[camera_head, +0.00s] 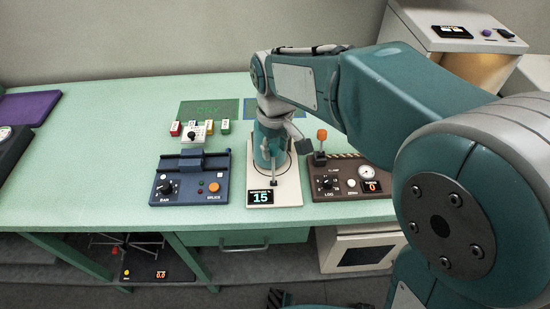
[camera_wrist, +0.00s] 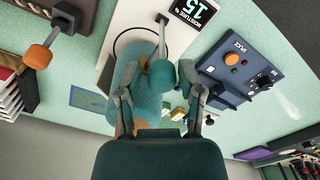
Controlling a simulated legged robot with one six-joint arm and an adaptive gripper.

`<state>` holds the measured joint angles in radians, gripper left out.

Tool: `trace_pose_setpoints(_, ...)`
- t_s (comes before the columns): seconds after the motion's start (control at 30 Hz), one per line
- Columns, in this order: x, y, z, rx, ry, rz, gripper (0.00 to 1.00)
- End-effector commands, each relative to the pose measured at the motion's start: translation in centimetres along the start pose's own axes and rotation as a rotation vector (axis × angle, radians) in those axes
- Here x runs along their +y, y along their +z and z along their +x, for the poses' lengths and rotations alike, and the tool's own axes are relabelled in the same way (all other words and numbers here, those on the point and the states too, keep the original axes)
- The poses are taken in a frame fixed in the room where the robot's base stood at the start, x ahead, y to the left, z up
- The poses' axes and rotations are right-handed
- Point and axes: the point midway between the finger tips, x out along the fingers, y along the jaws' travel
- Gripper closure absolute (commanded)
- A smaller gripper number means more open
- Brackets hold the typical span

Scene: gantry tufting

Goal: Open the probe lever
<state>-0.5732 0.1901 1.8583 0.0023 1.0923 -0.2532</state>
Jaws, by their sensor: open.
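The moisture stand (camera_head: 285,191) is a pale panel with a display reading 15. A teal textured cone (camera_wrist: 124,80) stands on it. The probe lever (camera_wrist: 162,40) is a thin grey rod rising from a dark pivot beside the display. In the wrist view it runs toward a teal rounded knob between my fingers. In the head view the lever's lower part (camera_head: 273,182) shows in front of the cone. My gripper (camera_wrist: 155,80) is open, with one finger on each side of the knob. I cannot tell whether either finger touches it. My arm partly covers the cone in the head view.
The blue splice unit (camera_head: 190,187) stands left of the stand. The brown clamp unit (camera_head: 340,190) is close on the right, with an upright orange-topped lever (camera_head: 321,139). Small coloured tags (camera_head: 196,128) stand behind the splice unit. The green table (camera_head: 95,150) is clear at left.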

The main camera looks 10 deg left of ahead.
Motion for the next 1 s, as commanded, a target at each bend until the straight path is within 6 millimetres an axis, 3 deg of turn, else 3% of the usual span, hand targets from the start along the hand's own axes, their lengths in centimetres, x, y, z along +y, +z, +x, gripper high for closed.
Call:
trace_pose_setpoints(0.1, -0.1, 0.1, 2.3, -0.007, -0.001, 0.000, 0.55)
trace_pose_setpoints(0.23, 0.0, 0.1, 3.8, -0.004, -0.001, 0.000, 0.55)
trace_pose_setpoints(0.6, 0.1, 0.2, 4.4, 0.000, -0.001, 0.000, 0.55)
trace_pose_setpoints(0.67, 0.1, 0.1, 4.4, -0.001, -0.001, 0.000, 0.77)
trace_pose_setpoints(0.7, 0.0, 0.1, 4.4, -0.001, -0.001, 0.000, 0.95)
trace_pose_setpoints(0.73, 0.0, 0.0, 4.5, -0.001, 0.000, 0.000, 1.00)
trace_pose_setpoints(1.0, -0.1, 0.0, 4.5, 0.000, -0.001, 0.000, 1.00)
